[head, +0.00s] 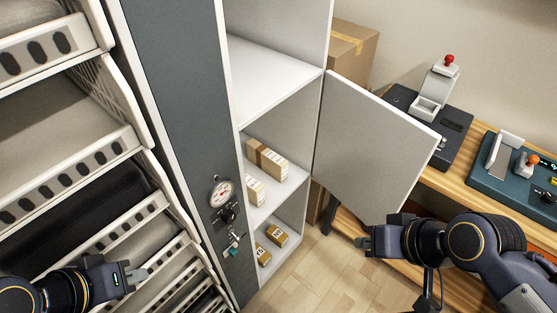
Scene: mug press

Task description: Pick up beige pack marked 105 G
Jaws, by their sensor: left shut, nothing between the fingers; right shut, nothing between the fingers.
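An open grey cabinet stands in the middle of the head view. On its middle shelf (272,205) lie a beige pack with a brown band (268,158) and a second beige pack with a white label (254,190). Two smaller brown packs with white labels, one nearer (263,254) and one behind it (278,235), sit on the bottom shelf. I cannot read 105 G on any pack. My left gripper (138,276) is shut and empty, left of the cabinet in front of the racks. My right gripper (363,242) is shut and empty, below the open door.
The cabinet door (375,145) hangs open to the right. A gauge (221,192) and valve stick out of the cabinet's front panel. White racks (95,165) fill the left. Presses (445,112) stand on a wooden bench (455,190) at right. The cabinet's top shelf (270,75) looks bare.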

